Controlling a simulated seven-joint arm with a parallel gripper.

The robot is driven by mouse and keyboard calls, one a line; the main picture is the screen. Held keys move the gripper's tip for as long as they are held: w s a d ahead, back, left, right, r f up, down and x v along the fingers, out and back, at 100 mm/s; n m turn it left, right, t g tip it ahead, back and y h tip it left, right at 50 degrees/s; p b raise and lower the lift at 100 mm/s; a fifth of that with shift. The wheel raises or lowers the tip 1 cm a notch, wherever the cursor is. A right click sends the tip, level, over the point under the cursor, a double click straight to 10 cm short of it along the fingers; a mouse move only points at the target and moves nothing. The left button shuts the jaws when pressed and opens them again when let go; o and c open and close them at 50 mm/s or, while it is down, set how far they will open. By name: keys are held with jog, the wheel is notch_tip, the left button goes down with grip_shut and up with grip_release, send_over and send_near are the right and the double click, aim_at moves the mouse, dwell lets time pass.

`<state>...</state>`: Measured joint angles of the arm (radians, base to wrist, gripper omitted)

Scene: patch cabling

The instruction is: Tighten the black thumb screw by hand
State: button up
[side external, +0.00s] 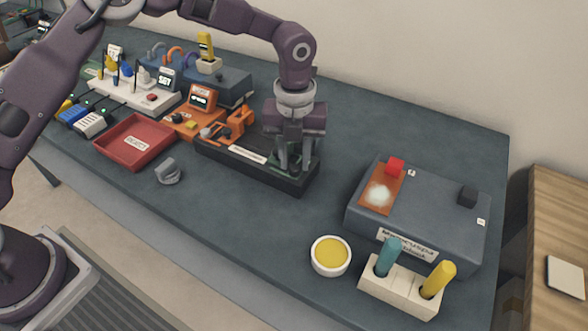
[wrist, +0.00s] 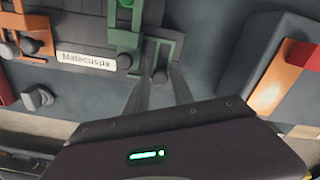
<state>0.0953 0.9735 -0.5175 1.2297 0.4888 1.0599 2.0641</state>
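A green clamp (wrist: 125,42) sits at the right end of a long black fixture labelled "Matecuspa" (side external: 214,149). In the wrist view, a dark round screw knob (wrist: 160,76) on the green part lies between my fingertips. Another dark knob (wrist: 124,61) is just left of it on the green clamp. My gripper (side external: 293,167) points down over the right end of the fixture. Its fingers are apart with the knob between their tips; I cannot tell whether they touch it. My fingers partly hide the clamp in the side view.
An orange clamp (side external: 240,122) stands on the same fixture. A red tray (side external: 135,141) and a grey knob-like part (side external: 168,171) are to the left. A grey box (side external: 425,214), a yellow-filled bowl (side external: 330,256) and a white holder (side external: 399,287) are to the right.

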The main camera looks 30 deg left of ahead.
jog(key=shift+r, duration=0.95)
jog(key=o, duration=0.6)
jog(key=shift+c, duration=0.2)
jog(key=c, duration=0.5)
